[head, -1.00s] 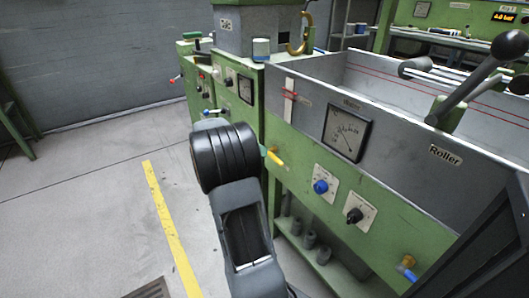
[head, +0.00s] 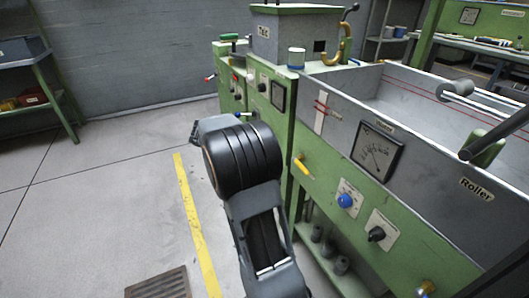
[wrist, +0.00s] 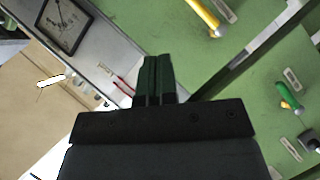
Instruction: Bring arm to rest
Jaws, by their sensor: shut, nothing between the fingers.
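My arm rises from the bottom middle of the head view, dark grey and black, in front of the green extruder (head: 398,228). My gripper (wrist: 155,62) shows in the wrist view as two dark fingers side by side, shut with nothing between them. Beyond the fingers is the green machine panel, with a yellow handle (wrist: 203,14) at the top and a green handle (wrist: 288,97) at the right. In the head view the gripper's fingers cannot be made out; the arm's black joint hides what lies behind it.
The extruder front carries a gauge (head: 376,150), a blue knob (head: 344,201), a black knob (head: 377,234) and a yellow handle (head: 301,166). A green shelf (head: 45,80) stands at the far left. The floor left of the yellow line (head: 197,225) is clear apart from a grate (head: 160,284).

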